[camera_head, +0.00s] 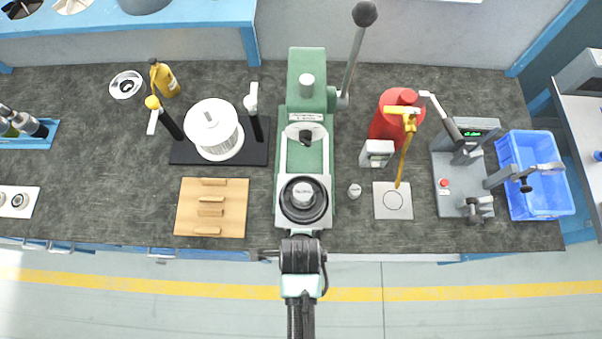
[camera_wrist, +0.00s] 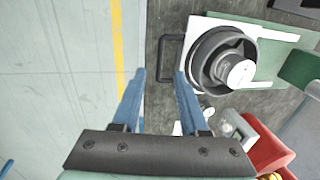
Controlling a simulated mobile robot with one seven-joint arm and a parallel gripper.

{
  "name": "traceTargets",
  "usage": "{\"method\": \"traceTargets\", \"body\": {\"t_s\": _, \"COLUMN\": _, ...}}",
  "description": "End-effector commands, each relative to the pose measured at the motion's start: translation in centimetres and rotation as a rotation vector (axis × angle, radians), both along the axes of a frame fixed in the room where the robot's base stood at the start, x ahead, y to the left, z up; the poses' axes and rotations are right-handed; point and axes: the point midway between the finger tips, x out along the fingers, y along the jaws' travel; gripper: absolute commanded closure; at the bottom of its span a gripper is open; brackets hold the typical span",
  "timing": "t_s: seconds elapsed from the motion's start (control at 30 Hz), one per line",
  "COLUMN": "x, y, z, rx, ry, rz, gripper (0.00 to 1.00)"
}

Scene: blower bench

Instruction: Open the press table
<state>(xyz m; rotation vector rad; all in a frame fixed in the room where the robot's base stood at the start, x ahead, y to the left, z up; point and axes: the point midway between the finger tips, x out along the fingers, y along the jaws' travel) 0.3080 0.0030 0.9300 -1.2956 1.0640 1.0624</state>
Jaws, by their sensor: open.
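The green press (camera_head: 307,130) stands at the middle of the bench, with a long lever (camera_head: 352,55) tipped by a black knob. Its pale press table (camera_head: 318,184) sits at the bench's front edge and carries a black ring with a grey round part inside (camera_head: 303,197). In the wrist view, the press table (camera_wrist: 204,29) has a black bar handle (camera_wrist: 161,60) on its front side. My gripper (camera_wrist: 159,76) is open and empty, its blue fingers reaching toward the handle, one fingertip on each side of it in the picture. I cannot tell whether they touch it.
A wooden board (camera_head: 238,225) and a white drum (camera_head: 213,137) stand left of the press. A red cylinder (camera_head: 382,126), a square plate (camera_head: 382,213) and a blue bin (camera_head: 560,200) are to the right. The floor in front is clear.

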Motion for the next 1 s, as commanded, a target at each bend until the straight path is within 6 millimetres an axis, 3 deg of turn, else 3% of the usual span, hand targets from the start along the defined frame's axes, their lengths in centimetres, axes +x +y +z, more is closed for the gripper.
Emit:
{"method": "traceTargets", "body": {"t_s": 0.2, "x": -0.7, "y": 0.0, "z": 3.7, "rx": 0.000, "ry": -0.003, "rz": 0.000, "gripper": 0.56}}
{"method": "traceTargets", "body": {"t_s": 0.4, "x": -1.2, "y": 0.0, "z": 5.9, "rx": 0.000, "ry": -0.001, "rz": 0.000, "gripper": 0.56}}
{"method": "traceTargets", "body": {"t_s": 1.0, "x": -1.4, "y": 0.0, "z": 6.7, "rx": 0.000, "ry": 0.000, "rz": 0.001, "gripper": 0.56}}
